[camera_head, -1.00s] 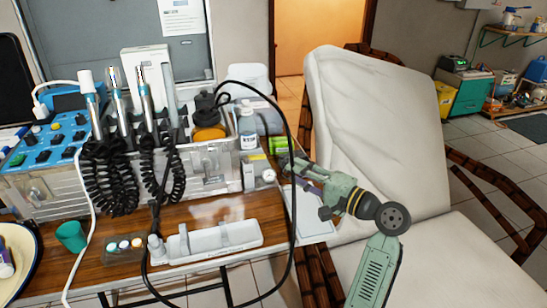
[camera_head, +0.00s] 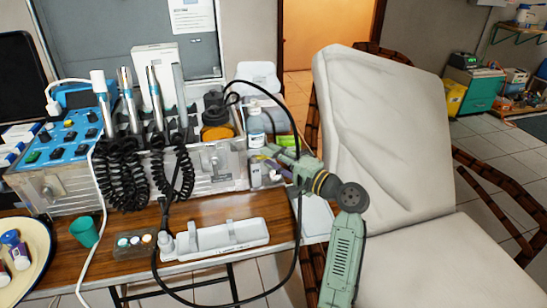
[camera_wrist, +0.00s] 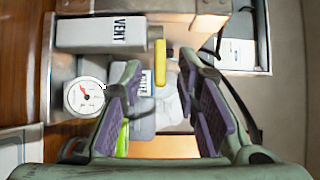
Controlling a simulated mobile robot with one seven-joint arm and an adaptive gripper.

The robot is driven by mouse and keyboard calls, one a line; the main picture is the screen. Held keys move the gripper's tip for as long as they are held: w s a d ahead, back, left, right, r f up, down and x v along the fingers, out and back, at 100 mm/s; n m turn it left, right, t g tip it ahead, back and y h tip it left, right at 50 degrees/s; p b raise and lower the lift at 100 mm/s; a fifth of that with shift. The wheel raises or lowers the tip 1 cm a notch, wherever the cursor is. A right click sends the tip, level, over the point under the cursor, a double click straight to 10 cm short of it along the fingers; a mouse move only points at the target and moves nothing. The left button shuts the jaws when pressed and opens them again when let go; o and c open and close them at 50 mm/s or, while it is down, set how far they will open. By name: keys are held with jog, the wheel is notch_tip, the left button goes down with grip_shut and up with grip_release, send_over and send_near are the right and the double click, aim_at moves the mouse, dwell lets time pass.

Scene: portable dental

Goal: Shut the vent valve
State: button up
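The vent valve's yellow handle (camera_wrist: 160,62) shows in the wrist view, beside a pale block labelled VENT (camera_wrist: 100,33). It stands upright in that picture, just beyond and roughly between my fingertips. My gripper (camera_wrist: 165,92) is open, with a purple-padded finger on each side and nothing between the pads. No contact with the handle is visible. In the head view my gripper (camera_head: 268,163) reaches from the right to the right end of the dental unit (camera_head: 215,172), where it largely hides the valve.
A round gauge (camera_wrist: 84,97) sits left of my fingers in the wrist view. A bottle (camera_head: 255,128) stands behind my gripper. A black cable (camera_head: 297,215) loops close by my arm. The white chair (camera_head: 385,140) is to the right; a white holder (camera_head: 225,237) lies on the table.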

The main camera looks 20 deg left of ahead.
grip_shut()
dwell(0.3)
